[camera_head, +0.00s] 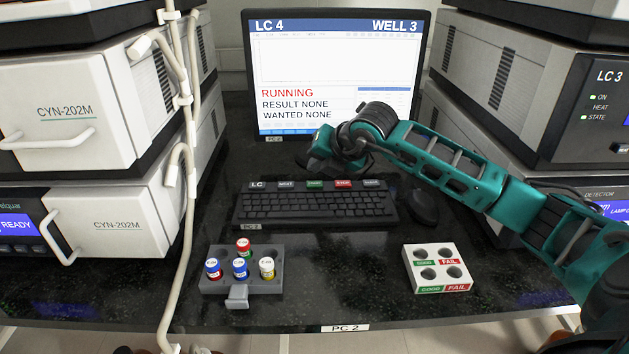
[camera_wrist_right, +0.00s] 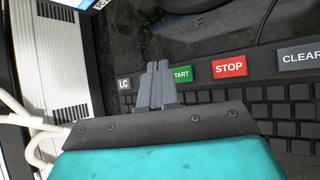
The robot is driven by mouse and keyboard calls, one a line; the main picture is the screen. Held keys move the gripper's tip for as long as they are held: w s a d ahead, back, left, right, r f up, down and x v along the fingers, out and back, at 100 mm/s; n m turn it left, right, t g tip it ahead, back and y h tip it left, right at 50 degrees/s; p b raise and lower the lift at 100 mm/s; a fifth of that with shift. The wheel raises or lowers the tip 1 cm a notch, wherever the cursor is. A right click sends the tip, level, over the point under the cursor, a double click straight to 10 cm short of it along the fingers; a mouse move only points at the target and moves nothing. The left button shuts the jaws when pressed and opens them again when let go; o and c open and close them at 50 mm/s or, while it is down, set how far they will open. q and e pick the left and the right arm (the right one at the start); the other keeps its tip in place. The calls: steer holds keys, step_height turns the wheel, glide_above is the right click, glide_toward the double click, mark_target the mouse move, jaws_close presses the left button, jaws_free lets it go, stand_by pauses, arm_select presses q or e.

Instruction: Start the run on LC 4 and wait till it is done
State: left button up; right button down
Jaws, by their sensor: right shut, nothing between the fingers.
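The monitor (camera_head: 335,70) reads "LC 4", "WELL 3", a red "RUNNING", "RESULT NONE" and "WANTED NONE". The black keyboard (camera_head: 315,208) below it has a top row of labelled keys. The green START key (camera_head: 315,184) and red STOP key (camera_head: 343,184) show in the head view. My right gripper (camera_head: 312,163) hangs above the back of the keyboard. In the right wrist view its fingers (camera_wrist_right: 159,68) are together and empty, between the LC key (camera_wrist_right: 124,84) and the START key (camera_wrist_right: 182,74), covering what lies between. My left gripper is out of view.
A grey rack (camera_head: 212,286) with several capped vials stands at the front left. A white block (camera_head: 408,261) with empty holes and green and red labels stands at the front right. Instrument stacks and a white tube (camera_head: 172,250) flank the dark bench.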

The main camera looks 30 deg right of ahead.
mark_target(318, 185)
steer(key=shift+r+p, duration=0.95)
steer(key=shift+r, duration=1)
